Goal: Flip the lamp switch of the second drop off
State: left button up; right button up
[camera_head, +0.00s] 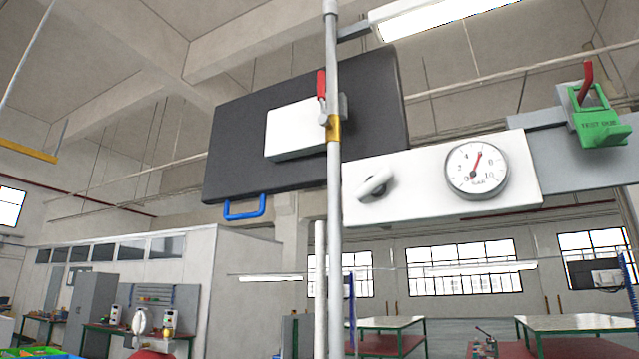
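A lit strip lamp (445,14) hangs at the top of the view on a grey bracket. Neither of my grippers is in view. I cannot tell from the view which drop is the second.
A vertical grey pipe (334,240) with a red-handled valve (321,85) stands left of the panel. A round gauge (476,170) is right of the knob. A green box with a red lever (598,122) is at the right. A dark board (380,100) is behind the pipe.

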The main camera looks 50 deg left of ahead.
aim_at(375, 186)
jog(key=u, duration=1.3)
